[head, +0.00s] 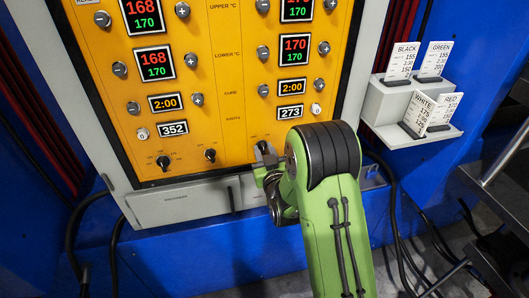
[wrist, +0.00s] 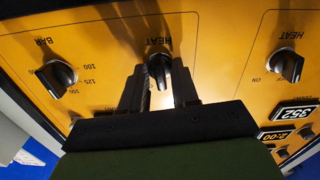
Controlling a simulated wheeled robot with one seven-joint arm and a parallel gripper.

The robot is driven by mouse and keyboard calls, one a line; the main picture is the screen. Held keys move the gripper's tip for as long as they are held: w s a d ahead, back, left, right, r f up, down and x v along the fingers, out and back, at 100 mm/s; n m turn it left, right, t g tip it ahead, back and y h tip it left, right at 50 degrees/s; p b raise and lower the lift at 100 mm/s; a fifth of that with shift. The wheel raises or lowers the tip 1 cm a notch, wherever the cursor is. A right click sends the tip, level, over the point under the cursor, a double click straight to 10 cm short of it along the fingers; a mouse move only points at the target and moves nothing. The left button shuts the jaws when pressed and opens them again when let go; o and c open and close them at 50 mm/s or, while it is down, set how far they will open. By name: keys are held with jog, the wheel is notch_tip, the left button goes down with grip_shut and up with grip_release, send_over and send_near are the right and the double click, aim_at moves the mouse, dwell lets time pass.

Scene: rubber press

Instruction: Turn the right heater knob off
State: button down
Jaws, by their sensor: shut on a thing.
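The right heater knob (wrist: 158,68), black and under an upside-down HEAT label, sits between the two dark fingers of my gripper (wrist: 159,82) in the wrist view. The fingers are shut on it, one on each side. In the head view my gripper (head: 262,165) is at the panel's lower edge, and the top of the right heater knob (head: 262,147) shows just above it. The fingers and arm hide part of the knob and its markings, so I cannot tell its setting.
The other HEAT knob (wrist: 288,66) is at the right in the wrist view, and the BAR knob (wrist: 59,76) at the left. The orange panel (head: 228,85) carries more knobs and lit displays. A card shelf (head: 410,138) stands right of the panel. Cables hang below it.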

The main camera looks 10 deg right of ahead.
jog(key=shift+n+b, duration=0.9)
jog(key=shift+n, duration=0.7)
jog(key=c, duration=1.2)
grip_release()
